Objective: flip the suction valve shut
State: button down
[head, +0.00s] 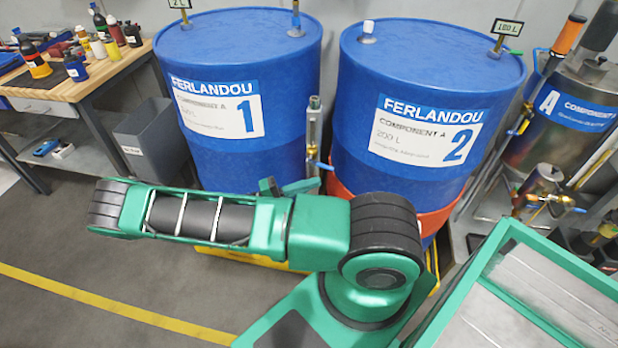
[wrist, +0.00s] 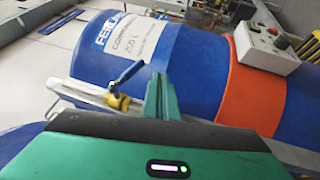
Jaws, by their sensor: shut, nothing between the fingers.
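The suction valve has a blue lever (wrist: 128,72) on a brass body (wrist: 118,101), fitted to a metal pipe (wrist: 88,93). In the wrist view the lever sticks out at an angle across the pipe. In the head view the lever (head: 320,165) shows small at the lower end of the upright pipe (head: 314,118) between the two drums. My gripper (wrist: 158,82) is shut and empty, its fingertips just right of the lever in the wrist view. I cannot tell whether they touch it. In the head view my gripper (head: 310,185) is partly hidden behind my arm, just below the lever.
Blue drum 1 (head: 240,60) and blue drum 2 (head: 430,60) stand close on either side of the pipe. Drum 2 wears an orange band (wrist: 252,85). A control box (wrist: 268,45) shows beyond. A workbench (head: 95,75) stands left; the floor at front left is clear.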

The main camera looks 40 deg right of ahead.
jog(key=v, duration=1)
jog(key=shift+a, duration=0.2)
jog(key=s+d+r+m+y, duration=0.1)
jog(key=s+d+r+y, duration=0.2)
jog(key=r+y, duration=0.4)
jog(key=s+d+r+m+y, duration=0.1)
jog(key=s+d+r+y, duration=0.2)
jog(key=r+y, duration=0.45)
jog(key=s+a+r+t+y, duration=0.2)
jog(key=s+r+t, duration=0.7)
jog(key=s+r, duration=0.5)
jog(key=shift+s+a+y, duration=0.3)
jog(key=shift+s+y, duration=0.3)
jog(key=shift+y, duration=0.25)
